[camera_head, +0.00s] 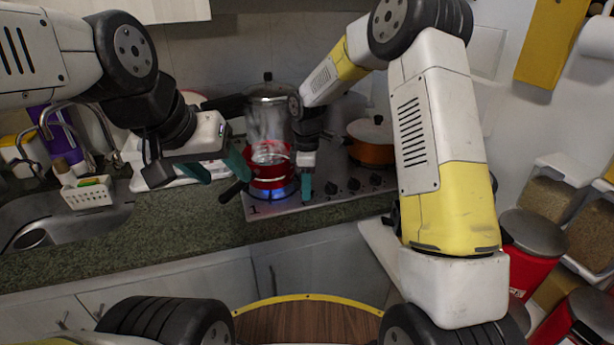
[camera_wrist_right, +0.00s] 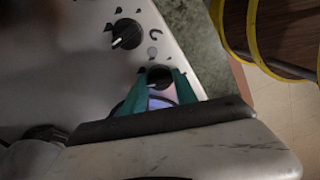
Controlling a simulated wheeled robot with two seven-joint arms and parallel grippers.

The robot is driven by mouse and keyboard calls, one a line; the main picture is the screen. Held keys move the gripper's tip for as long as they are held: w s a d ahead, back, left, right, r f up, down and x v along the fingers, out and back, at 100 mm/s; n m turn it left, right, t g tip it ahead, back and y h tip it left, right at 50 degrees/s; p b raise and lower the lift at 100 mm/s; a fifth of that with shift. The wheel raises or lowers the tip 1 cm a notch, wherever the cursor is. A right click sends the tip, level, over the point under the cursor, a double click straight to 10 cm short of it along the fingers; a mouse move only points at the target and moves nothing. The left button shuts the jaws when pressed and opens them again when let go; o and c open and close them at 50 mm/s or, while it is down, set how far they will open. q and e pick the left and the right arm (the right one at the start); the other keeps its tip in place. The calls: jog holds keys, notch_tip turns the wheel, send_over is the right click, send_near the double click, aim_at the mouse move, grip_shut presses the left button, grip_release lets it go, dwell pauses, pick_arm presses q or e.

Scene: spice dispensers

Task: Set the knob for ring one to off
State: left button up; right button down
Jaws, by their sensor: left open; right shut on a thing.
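The cooktop (camera_head: 285,208) has a row of black knobs on its front right strip; knobs (camera_head: 331,188), (camera_head: 354,184) and (camera_head: 375,180) show in the head view. A blue flame (camera_head: 274,193) burns under a red pot (camera_head: 268,172), near a printed "1". My right gripper (camera_head: 306,186) reaches down at the left end of the row. In the right wrist view its teal fingers (camera_wrist_right: 157,90) are shut on a black knob (camera_wrist_right: 159,76), whose pointer setting I cannot read. A neighbouring knob (camera_wrist_right: 127,34) shows beside it. My left gripper (camera_head: 222,166) is open and empty, left of the red pot.
A tall steel pot (camera_head: 268,100) stands behind the red pot. An orange pan (camera_head: 371,143) is at the back right. A sink (camera_head: 45,225) and white basket (camera_head: 88,192) lie left. The counter (camera_head: 185,230) in front of the left gripper is clear.

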jog(key=shift+n, duration=0.6)
jog(key=c, duration=1)
grip_release()
jog(key=shift+o, duration=0.2)
jog(key=shift+r, duration=3.9)
